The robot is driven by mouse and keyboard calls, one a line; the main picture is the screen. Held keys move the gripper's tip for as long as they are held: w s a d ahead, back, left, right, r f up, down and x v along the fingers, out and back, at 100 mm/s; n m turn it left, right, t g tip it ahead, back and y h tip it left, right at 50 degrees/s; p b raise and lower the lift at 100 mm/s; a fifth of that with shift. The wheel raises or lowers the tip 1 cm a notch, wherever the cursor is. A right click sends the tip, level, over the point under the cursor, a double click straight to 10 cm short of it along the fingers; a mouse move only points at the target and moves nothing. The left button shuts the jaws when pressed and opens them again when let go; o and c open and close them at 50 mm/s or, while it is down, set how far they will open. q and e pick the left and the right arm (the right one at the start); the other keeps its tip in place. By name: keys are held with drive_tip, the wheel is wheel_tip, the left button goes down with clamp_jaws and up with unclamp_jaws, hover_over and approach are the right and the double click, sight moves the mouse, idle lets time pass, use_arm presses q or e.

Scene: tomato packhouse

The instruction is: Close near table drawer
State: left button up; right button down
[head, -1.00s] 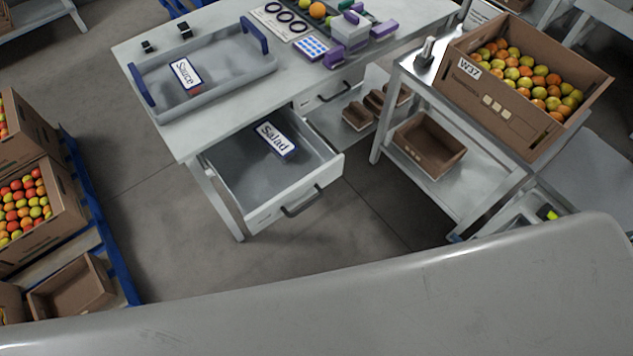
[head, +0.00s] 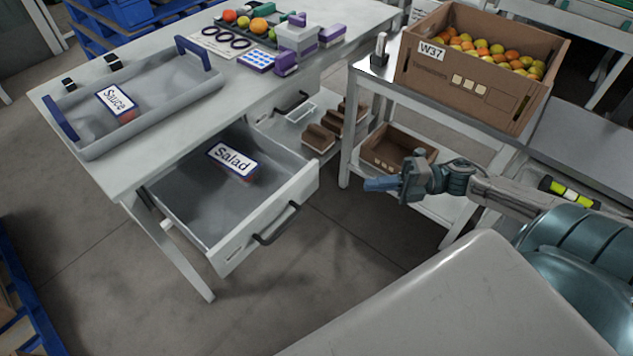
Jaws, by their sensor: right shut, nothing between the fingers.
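The near table drawer (head: 292,190) is pulled out from under the white table (head: 150,165). It is a grey-lined drawer with a white front and a dark bar handle (head: 277,224). A "Salad" label block (head: 232,160) lies inside it. My right gripper (head: 372,185) is shut and empty, to the right of the drawer front and apart from it, in front of the side stand. My left gripper is not in view.
A grey tray (head: 165,118) with a "Sauce" block (head: 116,103) sits on the table. A W37 crate (head: 465,90) of tomatoes stands on the metal stand (head: 480,135) at right. An empty brown box (head: 375,150) is on its lower shelf. Floor before the drawer is clear.

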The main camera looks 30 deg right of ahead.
drive_tip(key=b, duration=0.2)
approach(304, 179)
drive_tip(key=s+a, duration=0.1)
drive_tip(key=a, duration=0.3)
drive_tip(key=w, duration=0.1)
drive_tip(key=w+a, duration=0.1)
drive_tip(key=shift+w+r, duration=0.15)
drive_tip(key=shift+w, duration=0.15)
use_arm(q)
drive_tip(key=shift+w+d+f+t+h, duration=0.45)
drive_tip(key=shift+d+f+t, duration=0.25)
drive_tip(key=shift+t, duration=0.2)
use_arm(e)
drive_tip(key=shift+w+a, duration=0.15)
drive_tip(key=shift+w, duration=0.25)
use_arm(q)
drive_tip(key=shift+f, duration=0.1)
